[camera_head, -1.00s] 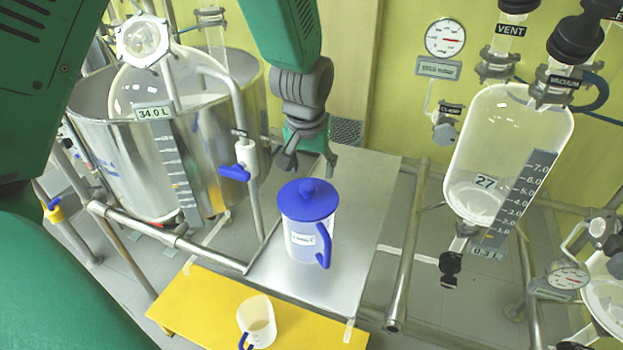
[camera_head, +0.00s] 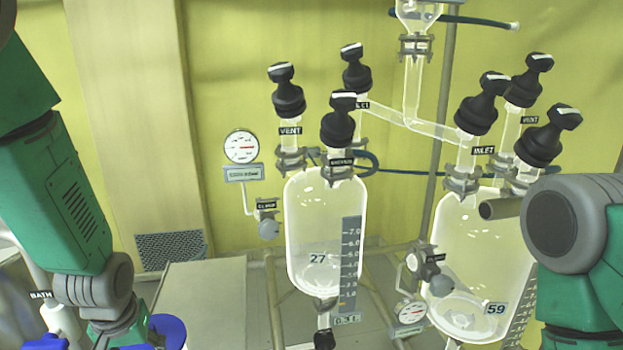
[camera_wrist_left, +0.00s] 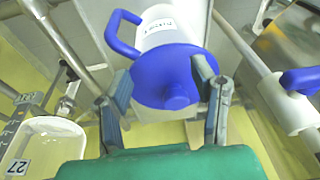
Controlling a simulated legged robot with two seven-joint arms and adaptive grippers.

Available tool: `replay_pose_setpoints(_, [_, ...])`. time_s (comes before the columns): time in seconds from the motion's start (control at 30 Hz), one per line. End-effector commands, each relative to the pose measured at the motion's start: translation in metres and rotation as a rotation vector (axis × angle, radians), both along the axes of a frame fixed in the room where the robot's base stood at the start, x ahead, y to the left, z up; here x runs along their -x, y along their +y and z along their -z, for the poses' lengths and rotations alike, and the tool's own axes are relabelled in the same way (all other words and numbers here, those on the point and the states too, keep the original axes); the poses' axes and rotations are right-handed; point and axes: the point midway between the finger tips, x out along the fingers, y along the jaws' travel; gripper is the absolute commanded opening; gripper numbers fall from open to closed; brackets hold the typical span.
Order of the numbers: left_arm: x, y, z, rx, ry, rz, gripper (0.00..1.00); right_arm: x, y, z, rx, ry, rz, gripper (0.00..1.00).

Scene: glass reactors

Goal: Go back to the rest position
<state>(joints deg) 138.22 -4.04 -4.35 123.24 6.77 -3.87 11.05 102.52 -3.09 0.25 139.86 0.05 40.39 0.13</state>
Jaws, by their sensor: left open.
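My left gripper (camera_wrist_left: 163,78) is open in the left wrist view, its two fingers apart. A white jug (camera_wrist_left: 172,28) with a blue lid (camera_wrist_left: 172,80) and a blue handle shows beyond and between the fingers; I cannot tell whether they touch it. In the head view my left wrist comes down at lower left. The left gripper (camera_head: 125,335) is partly cut off by the bottom edge, in front of the blue lid (camera_head: 170,330). My right arm shows at the right edge of the head view; its gripper is not in view.
Black-capped ports top both. A round gauge (camera_head: 241,147) is on the yellow wall. A bare metal shelf (camera_head: 205,295) lies right of my left gripper.

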Motion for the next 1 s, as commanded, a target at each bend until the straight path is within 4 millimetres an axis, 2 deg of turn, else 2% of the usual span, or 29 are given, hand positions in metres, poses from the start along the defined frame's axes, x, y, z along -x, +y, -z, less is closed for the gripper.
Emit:
replay_pose_setpoints(0.03, [0.026,0.0,0.035,0.003,0.044,0.026,0.52,0.0,0.0,0.0,0.0,0.0,0.0,0.63])
replay_pose_setpoints(0.1, [0.058,-0.001,0.074,0.006,0.078,0.071,0.52,0.0,0.0,0.0,0.0,0.0,0.0,0.63])
replay_pose_setpoints(0.2, [0.105,-0.004,0.115,0.016,0.116,0.127,0.52,0.0,0.0,0.0,0.0,0.0,0.0,0.63])
replay_pose_setpoints(0.3, [0.147,-0.01,0.142,0.027,0.146,0.171,0.52,0.0,0.0,0.0,0.0,-0.001,-0.001,0.63])
replay_pose_setpoints(0.4, [0.183,-0.015,0.16,0.04,0.17,0.207,0.52,0.0,0.0,0.0,0.0,-0.001,-0.001,0.63])
replay_pose_setpoints(0.63, [0.257,-0.027,0.182,0.075,0.217,0.265,0.52,0.0,0.0,0.0,0.0,0.0,-0.001,0.63])
replay_pose_setpoints(0.67, [0.264,-0.028,0.186,0.079,0.218,0.272,0.52,0.0,0.0,0.002,0.0,0.0,-0.001,0.63])
replay_pose_setpoints(0.7, [0.254,-0.028,0.197,0.072,0.203,0.279,0.52,-0.001,0.0,0.014,0.0,-0.002,0.0,0.63])
replay_pose_setpoints(1.0, [0.243,-0.03,0.251,0.06,0.182,0.317,0.52,0.0,0.001,0.071,0.0,0.0,0.0,0.63])
